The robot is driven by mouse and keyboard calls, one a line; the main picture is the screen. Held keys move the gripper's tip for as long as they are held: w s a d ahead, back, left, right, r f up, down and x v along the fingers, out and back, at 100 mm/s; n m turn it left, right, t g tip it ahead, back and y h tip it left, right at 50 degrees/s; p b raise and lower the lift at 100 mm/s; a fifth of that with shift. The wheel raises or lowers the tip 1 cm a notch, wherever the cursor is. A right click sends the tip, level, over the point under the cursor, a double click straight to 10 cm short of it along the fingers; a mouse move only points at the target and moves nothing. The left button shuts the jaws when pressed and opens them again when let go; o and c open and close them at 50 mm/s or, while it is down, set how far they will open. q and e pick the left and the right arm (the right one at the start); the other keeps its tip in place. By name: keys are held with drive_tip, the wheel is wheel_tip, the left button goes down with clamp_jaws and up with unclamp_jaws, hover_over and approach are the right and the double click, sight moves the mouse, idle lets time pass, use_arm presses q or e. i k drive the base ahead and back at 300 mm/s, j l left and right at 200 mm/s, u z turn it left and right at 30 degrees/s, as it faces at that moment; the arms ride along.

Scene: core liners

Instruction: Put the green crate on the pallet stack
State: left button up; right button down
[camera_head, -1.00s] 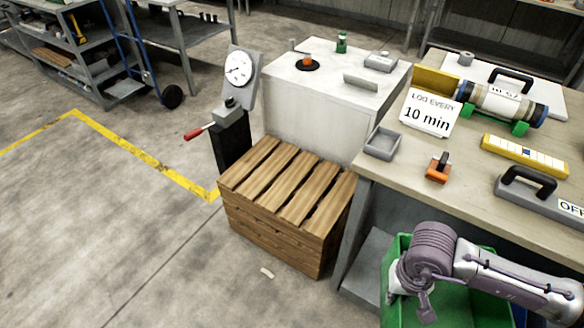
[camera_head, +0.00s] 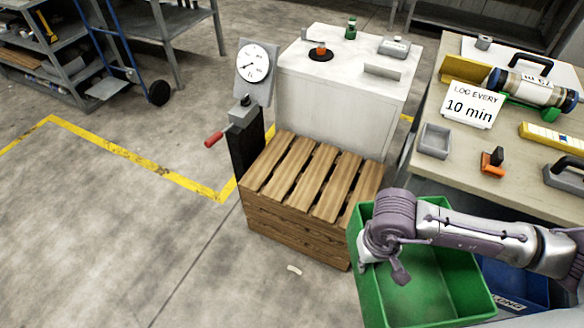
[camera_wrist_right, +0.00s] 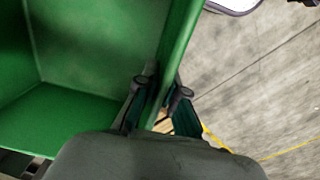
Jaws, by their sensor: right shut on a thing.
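The green crate (camera_head: 430,285) is at the lower right in the head view, upright and empty where I can see inside. My right gripper (camera_head: 368,258) is shut on its left wall. In the right wrist view my right gripper (camera_wrist_right: 160,88) has one finger on each side of the green crate's wall (camera_wrist_right: 176,45). The wooden pallet stack (camera_head: 318,180) stands on the floor left of the crate, its slatted top bare. The crate's left edge overlaps the stack's right front corner in the picture; I cannot tell the gap between them. My left gripper is not in view.
A blue bin (camera_head: 515,285) shows behind and right of the crate. A workbench (camera_head: 455,185) is at the right, a white cabinet (camera_head: 335,95) behind the stack. A dial post with a red handle (camera_head: 215,138) stands at the stack's left. The floor in front is open.

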sight(316, 173)
drive_tip(key=i+j+z, duration=0.15)
drive_tip(key=i+j, duration=0.4)
drive_tip(key=i+j+z, duration=0.45)
drive_tip(key=i+j, duration=0.45)
drive_tip(key=j, duration=0.15)
